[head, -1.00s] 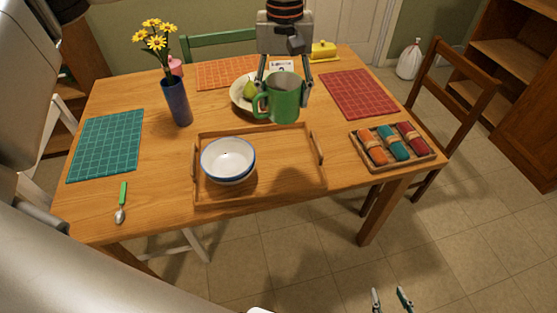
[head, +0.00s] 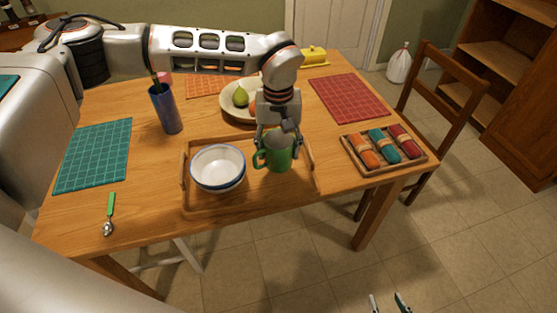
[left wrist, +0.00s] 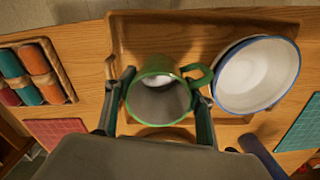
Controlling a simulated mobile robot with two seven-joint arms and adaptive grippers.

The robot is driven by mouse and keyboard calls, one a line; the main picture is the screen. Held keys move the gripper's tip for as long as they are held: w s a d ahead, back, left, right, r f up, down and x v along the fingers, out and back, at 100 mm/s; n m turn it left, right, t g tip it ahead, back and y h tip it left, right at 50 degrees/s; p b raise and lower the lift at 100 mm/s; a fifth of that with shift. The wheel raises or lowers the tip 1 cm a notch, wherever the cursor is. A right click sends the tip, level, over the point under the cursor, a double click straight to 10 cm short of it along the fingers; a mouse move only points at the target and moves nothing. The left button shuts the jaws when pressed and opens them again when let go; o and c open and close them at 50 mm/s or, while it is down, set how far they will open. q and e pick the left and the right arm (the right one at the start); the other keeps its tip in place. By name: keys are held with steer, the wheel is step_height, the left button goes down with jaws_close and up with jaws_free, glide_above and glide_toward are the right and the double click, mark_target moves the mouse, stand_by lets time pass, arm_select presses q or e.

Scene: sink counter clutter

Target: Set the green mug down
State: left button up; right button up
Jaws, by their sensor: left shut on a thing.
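The green mug (head: 279,160) is upright in my left gripper (head: 279,143), whose fingers are shut on its sides. It is over the right part of the wooden tray (head: 240,207), just right of the white bowl with a blue rim (head: 218,168). I cannot tell whether its base touches the tray. In the left wrist view the mug (left wrist: 160,100) sits between the two fingers, its handle pointing toward the bowl (left wrist: 257,75). My right gripper (head: 389,304) shows only its fingertips at the bottom edge; they are apart and empty, away from the table.
A plate with a pear (head: 241,97) lies behind the mug. A blue vase (head: 165,110) and a teal mat (head: 95,155) are left. A red mat (head: 348,98) and a box of rolled napkins (head: 385,148) are right. A green-handled spoon (head: 110,208) lies front left.

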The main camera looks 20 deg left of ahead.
mark_target(279, 161)
arm_select(q)
steer(key=shift+f, duration=2.1)
steer(key=shift+f, duration=0.15)
steer(key=o, duration=1.3)
step_height(279, 161, up, 11)
steer(key=shift+r, duration=0.6)
